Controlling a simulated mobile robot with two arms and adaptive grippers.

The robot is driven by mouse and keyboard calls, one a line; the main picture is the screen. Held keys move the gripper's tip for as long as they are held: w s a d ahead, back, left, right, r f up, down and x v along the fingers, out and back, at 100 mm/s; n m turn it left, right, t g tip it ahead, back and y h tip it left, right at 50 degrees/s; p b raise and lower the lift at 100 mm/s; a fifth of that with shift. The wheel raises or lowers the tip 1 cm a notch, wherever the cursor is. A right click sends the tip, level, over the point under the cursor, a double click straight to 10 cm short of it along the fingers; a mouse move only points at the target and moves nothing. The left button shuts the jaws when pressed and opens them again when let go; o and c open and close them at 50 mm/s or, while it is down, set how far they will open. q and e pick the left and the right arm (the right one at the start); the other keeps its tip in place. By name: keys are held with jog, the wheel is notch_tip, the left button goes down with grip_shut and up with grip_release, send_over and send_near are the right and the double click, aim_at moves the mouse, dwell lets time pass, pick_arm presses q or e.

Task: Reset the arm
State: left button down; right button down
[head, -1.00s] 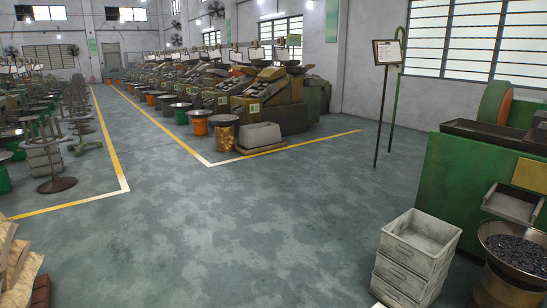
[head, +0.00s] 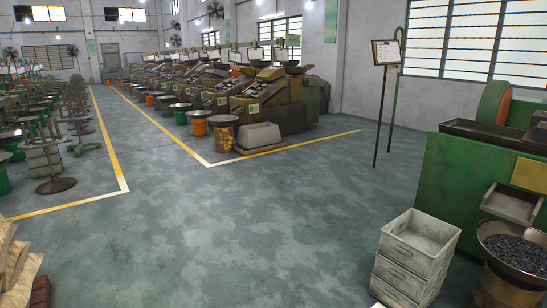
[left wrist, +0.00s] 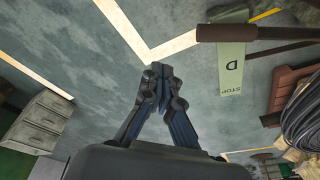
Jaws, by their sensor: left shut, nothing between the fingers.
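My left gripper (left wrist: 158,80) shows in the left wrist view, over the floor. Its two dark fingers meet at the tips, and nothing is between them. Neither gripper shows in the head view, and my right gripper is in no view.
Grey stacked crates (head: 415,255) stand at the lower right beside a green machine (head: 455,200) and a bowl of dark parts (head: 515,250). Sacks (head: 15,270) lie at the lower left. The middle floor (head: 240,220) is clear.

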pick_arm(q)
jog(key=s+f, duration=0.3)
jog(key=f, duration=0.4)
jog(key=s+f, duration=0.3)
jog(key=f, duration=0.4)
jog(key=s+a+f+g, duration=0.1)
jog(key=s+a+f, duration=0.2)
jog(key=s+f, duration=0.6)
jog(key=s, duration=0.4)
jog(key=shift+a+f+g, duration=0.15)
jog(key=shift+g, duration=0.15)
